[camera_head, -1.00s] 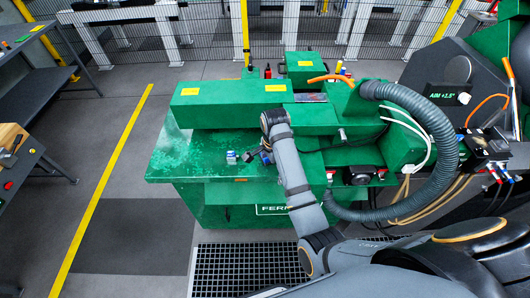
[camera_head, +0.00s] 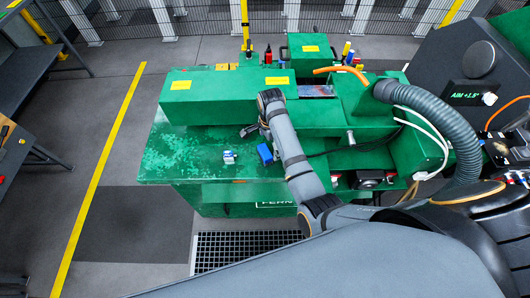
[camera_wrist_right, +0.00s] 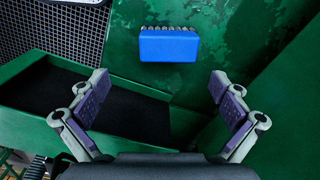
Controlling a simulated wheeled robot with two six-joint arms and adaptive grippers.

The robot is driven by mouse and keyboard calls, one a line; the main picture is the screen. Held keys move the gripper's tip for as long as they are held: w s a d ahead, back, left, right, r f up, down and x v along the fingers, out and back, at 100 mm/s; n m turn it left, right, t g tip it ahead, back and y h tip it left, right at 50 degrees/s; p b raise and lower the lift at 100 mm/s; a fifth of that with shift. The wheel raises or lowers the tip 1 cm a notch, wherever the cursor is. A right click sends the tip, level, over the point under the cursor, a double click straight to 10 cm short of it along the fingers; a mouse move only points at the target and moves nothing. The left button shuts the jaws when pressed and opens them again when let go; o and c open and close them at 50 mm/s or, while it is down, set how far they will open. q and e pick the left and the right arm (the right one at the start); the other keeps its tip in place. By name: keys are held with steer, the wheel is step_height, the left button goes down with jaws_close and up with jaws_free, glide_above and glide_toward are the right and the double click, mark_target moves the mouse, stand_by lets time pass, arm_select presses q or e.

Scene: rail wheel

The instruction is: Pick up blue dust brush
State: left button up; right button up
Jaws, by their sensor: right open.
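The blue dust brush (camera_head: 265,153) lies on the green machine table near its front edge. In the right wrist view the brush (camera_wrist_right: 169,47) shows as a blue block with a row of pale bristles along its upper side, ahead of the fingertips and roughly centred between them. My right gripper (camera_head: 250,130) is above the table, behind and to the left of the brush in the head view. Its purple-padded fingers (camera_wrist_right: 160,84) are spread wide with nothing between them. My left gripper is not in view.
A small white-and-blue object (camera_head: 229,157) stands left of the brush. In the wrist view a green-walled recess with a dark floor (camera_wrist_right: 120,110) lies at lower left, and a grating (camera_wrist_right: 60,28) at upper left. The left of the table is clear.

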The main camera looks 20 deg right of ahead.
mark_target(267, 150)
steer(key=shift+w+d+f, duration=0.1)
steer(key=shift+w+f, duration=0.05)
steer(key=shift+f, duration=0.25)
steer(key=shift+w+a+f+p, duration=0.15)
steer(key=shift+f+p, duration=0.15)
steer(key=shift+f, duration=0.2)
steer(key=shift+w+a+f+p, duration=0.15)
steer(key=shift+f+p, duration=0.15)
steer(key=shift+f, duration=0.15)
step_height(267, 150, down, 2)
steer(key=shift+a+f, duration=0.1)
steer(key=shift+f, duration=0.5)
steer(key=shift+w+f, duration=0.1)
steer(key=c, duration=1.4)
arm_select(q)
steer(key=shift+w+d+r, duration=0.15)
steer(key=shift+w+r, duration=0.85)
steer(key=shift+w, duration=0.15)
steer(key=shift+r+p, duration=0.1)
steer(key=shift+p, duration=0.25)
